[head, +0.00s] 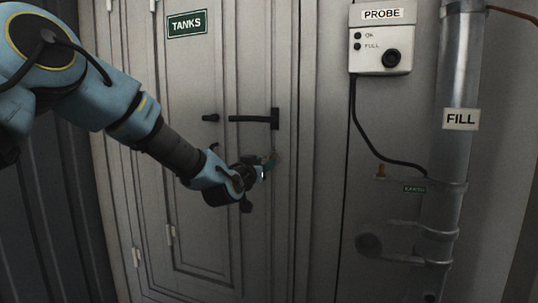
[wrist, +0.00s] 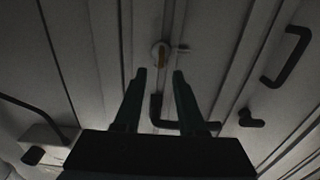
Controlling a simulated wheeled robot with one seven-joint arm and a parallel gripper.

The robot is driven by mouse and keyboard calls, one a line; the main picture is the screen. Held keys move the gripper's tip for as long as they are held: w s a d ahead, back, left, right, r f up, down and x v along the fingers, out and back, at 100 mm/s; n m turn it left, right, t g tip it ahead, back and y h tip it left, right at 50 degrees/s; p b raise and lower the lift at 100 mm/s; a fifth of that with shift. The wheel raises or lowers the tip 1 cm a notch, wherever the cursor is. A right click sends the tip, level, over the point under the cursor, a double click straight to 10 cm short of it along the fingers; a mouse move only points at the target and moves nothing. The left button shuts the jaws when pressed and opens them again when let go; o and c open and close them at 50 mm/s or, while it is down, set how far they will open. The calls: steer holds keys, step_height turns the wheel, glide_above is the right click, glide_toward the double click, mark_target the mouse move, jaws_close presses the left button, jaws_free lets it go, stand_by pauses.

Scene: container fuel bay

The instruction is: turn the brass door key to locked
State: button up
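The brass door key (wrist: 167,54) shows in the wrist view in a round pale lock plate (wrist: 158,53) on the door. It looks small and dim, so I cannot tell its exact angle. My gripper (wrist: 159,73) is open, with its two dark fingers apart and nothing between them. In the picture the key and plate lie just beyond the fingertips, roughly in line with the gap. In the head view my gripper (head: 268,163) is close to the door marked TANKS (head: 190,90), below the black lever handle (head: 253,119). There I cannot make out the key.
The black lever handle also shows close beside the fingers in the wrist view (wrist: 185,127). A PROBE box (head: 381,60) with a hanging cable, a metal FILL pipe (head: 460,75) and a small brass-coloured fitting (head: 381,171) are on the right wall.

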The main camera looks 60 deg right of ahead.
steer(key=shift+p+x, duration=0.75)
steer(key=shift+x, duration=1.7)
jaws_close()
